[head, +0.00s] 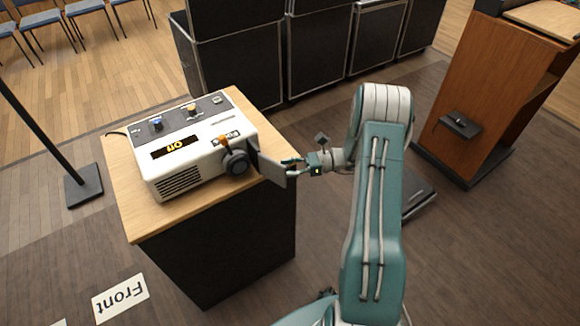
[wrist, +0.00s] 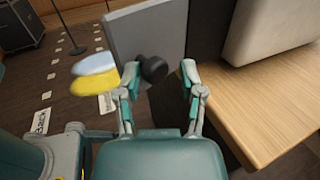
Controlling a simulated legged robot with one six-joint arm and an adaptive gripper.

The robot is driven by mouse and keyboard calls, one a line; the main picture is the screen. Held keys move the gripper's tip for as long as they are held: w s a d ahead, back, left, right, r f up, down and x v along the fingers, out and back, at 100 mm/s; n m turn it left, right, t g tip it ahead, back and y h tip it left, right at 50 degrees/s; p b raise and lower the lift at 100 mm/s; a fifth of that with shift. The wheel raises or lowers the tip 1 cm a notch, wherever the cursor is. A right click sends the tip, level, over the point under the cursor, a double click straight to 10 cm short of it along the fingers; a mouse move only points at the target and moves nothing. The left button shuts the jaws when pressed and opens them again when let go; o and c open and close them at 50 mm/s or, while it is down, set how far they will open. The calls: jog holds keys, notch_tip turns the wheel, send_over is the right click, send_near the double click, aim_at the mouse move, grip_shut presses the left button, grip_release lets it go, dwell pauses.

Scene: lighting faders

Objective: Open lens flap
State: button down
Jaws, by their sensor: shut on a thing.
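The projector (head: 205,145) is white with a grey top and sits on a wooden-topped stand. Its round dark lens (head: 236,162) is exposed in the head view. The lens flap (head: 272,170) is a flat grey plate standing out from the projector beside the lens, at an angle to its front. In the wrist view the flap (wrist: 145,32) fills the upper middle, with a black knob (wrist: 153,69) on its face. My gripper (head: 292,166) reaches the flap from the right. In the wrist view my gripper (wrist: 160,76) has its fingers around the knob, shut on it.
The stand's wooden top (wrist: 255,110) lies close to the right finger in the wrist view. Black cases (head: 235,65) stand behind, and a wooden lectern (head: 500,90) stands at the right. A black pole base (head: 83,186) is at the left. Floor between is open.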

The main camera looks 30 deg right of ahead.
jog(key=c, duration=1.4)
grip_release()
jog(key=shift+w+a+r, duration=0.1)
jog(key=shift+w+a, duration=0.2)
jog(key=shift+a, duration=0.1)
jog(key=shift+d, duration=0.1)
jog(key=shift+c, duration=2.3)
grip_release()
jog(key=shift+w+a, duration=0.1)
jog(key=shift+a, duration=0.1)
jog(key=shift+d, duration=0.3)
jog(key=w+d, duration=0.4)
jog(key=d, duration=0.7)
jog(key=shift+w, duration=0.4)
